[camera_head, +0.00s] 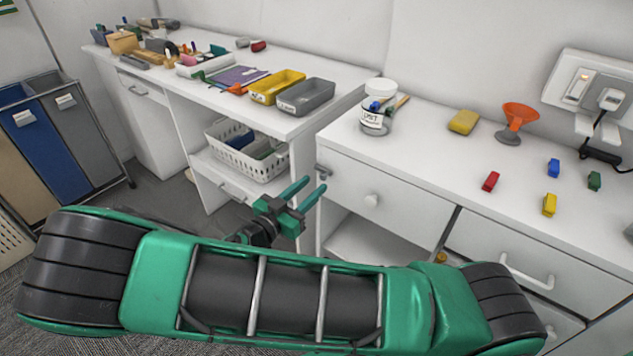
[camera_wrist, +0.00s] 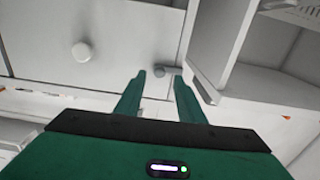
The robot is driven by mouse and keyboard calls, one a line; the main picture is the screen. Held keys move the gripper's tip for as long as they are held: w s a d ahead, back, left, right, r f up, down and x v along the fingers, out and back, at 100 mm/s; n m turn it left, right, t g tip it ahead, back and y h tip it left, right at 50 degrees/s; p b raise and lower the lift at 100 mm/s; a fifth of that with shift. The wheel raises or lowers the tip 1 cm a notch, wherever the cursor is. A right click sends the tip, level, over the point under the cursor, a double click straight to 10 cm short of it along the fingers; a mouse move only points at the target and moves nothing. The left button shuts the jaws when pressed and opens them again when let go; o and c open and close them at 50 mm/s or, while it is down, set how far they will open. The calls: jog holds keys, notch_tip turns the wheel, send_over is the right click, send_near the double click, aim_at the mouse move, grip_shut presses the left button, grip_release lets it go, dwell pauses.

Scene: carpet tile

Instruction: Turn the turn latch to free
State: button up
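The turn latch (camera_head: 322,171) is a small grey piece at the upper left corner of the white drawer front. In the wrist view the turn latch (camera_wrist: 168,71) shows as a short bar lying roughly sideways across the picture, near the edge of the white front. My gripper (camera_head: 315,184) has green fingers, held apart and empty, just in front of the latch. In the wrist view my gripper (camera_wrist: 158,74) has its fingertips either side of the latch's line of sight. I cannot tell whether they touch it.
A round white knob (camera_head: 372,200) sits on the same front. A bar handle (camera_head: 527,272) is on the drawer to the right. An open shelf with a white basket (camera_head: 247,158) stands to the left. Small coloured blocks and an orange funnel (camera_head: 518,116) are on the counter.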

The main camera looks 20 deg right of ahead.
aim_at(321, 178)
jog(key=shift+x, duration=1.7)
grip_shut()
